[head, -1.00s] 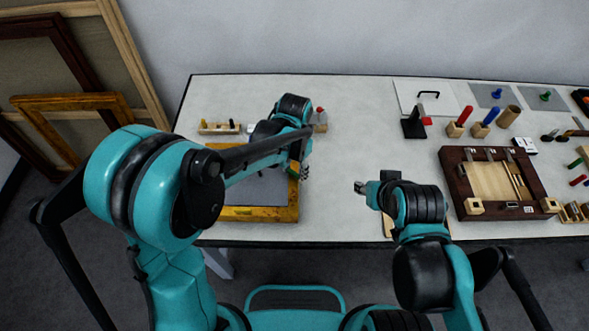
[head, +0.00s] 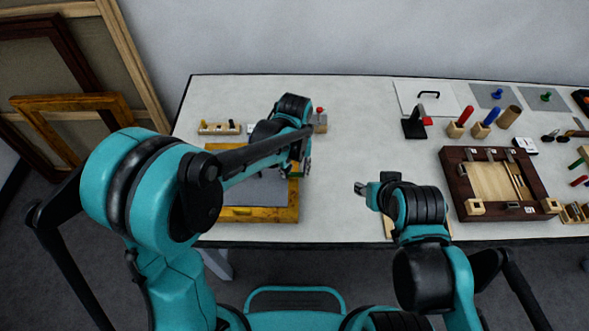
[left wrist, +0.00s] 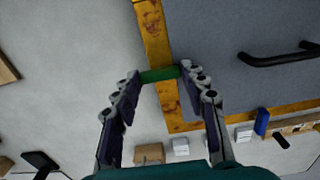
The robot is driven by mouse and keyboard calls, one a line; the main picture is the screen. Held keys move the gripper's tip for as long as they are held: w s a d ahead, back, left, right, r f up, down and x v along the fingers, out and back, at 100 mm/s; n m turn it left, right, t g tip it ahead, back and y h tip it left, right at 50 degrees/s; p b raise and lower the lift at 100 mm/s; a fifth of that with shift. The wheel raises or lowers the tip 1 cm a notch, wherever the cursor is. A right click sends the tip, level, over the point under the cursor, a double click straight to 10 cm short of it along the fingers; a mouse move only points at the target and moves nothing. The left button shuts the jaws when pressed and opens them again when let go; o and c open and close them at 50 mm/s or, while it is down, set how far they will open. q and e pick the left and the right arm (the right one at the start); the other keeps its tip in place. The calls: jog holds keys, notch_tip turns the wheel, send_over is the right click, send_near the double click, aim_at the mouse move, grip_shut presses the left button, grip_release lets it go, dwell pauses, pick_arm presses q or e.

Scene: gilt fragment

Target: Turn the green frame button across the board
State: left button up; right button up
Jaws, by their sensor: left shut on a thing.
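The gilt frame (head: 255,214) lies flat on the table with a grey board (head: 265,187) inside it. In the left wrist view, the gilt bar (left wrist: 157,35) runs up the picture, with the board on its right. The green frame button (left wrist: 158,75) lies crosswise over this bar, its right end at the board's edge and its left end out past the bar. My left gripper (left wrist: 159,73) is shut on the button, a fingertip at each end. In the head view my left gripper (head: 305,170) is over the frame's right side. My right gripper (head: 362,188) hovers right of the frame; its jaws are unclear.
A wooden block with small pegs (head: 220,128) stands behind the frame. A black handle (left wrist: 280,57) is on the grey board. A dark wooden frame (head: 455,185) lies to the right, with red and blue handled tools (head: 466,115) behind it.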

aim_at(294, 173)
dwell(0.5)
pick_arm(q)
jog(key=o, duration=1.2)
jog(key=shift+c, duration=0.2)
notch_tip(294, 173, up, 12)
jog(key=s+a+f+t+b, duration=0.1)
jog(key=s+a+t, duration=0.2)
jog(key=s+a, duration=0.3)
jog(key=s+a+f+t+b, duration=0.1)
jog(key=s+a+t, duration=0.3)
jog(key=a, duration=0.7)
jog(key=shift+s+a+f, duration=0.15)
jog(key=shift+s+f, duration=0.15)
jog(key=shift+s, duration=0.8)
